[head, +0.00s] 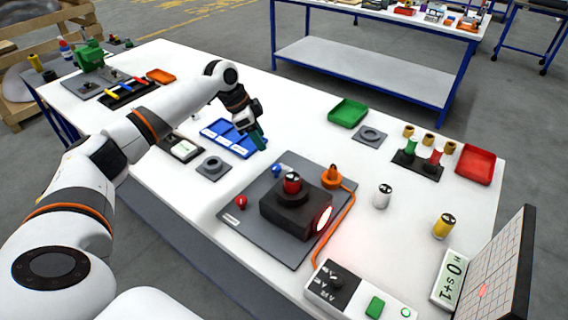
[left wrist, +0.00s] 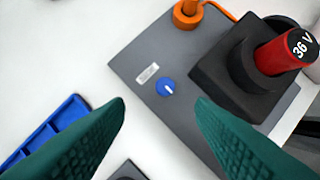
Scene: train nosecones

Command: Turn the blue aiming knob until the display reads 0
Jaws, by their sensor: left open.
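The blue aiming knob (head: 276,170) sits on the grey plate near the black block (head: 290,215). In the left wrist view the knob (left wrist: 166,88) has a white pointer mark and lies just beyond my fingertips. My left gripper (head: 257,137) is open and empty, above the table near the blue tray, its green fingers (left wrist: 160,105) apart and not touching the knob. The display (head: 450,280) at the right seems to show a large 0 with other small characters; it is tilted and hard to read. My right gripper is not in view.
A red battery (head: 292,183) marked 36 V stands in the black block, whose front glows red. A red spot (head: 482,291) shows on the grid panel (head: 500,262). A red knob (head: 241,202), orange plug (head: 333,178) and blue tray (head: 232,139) surround the work area.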

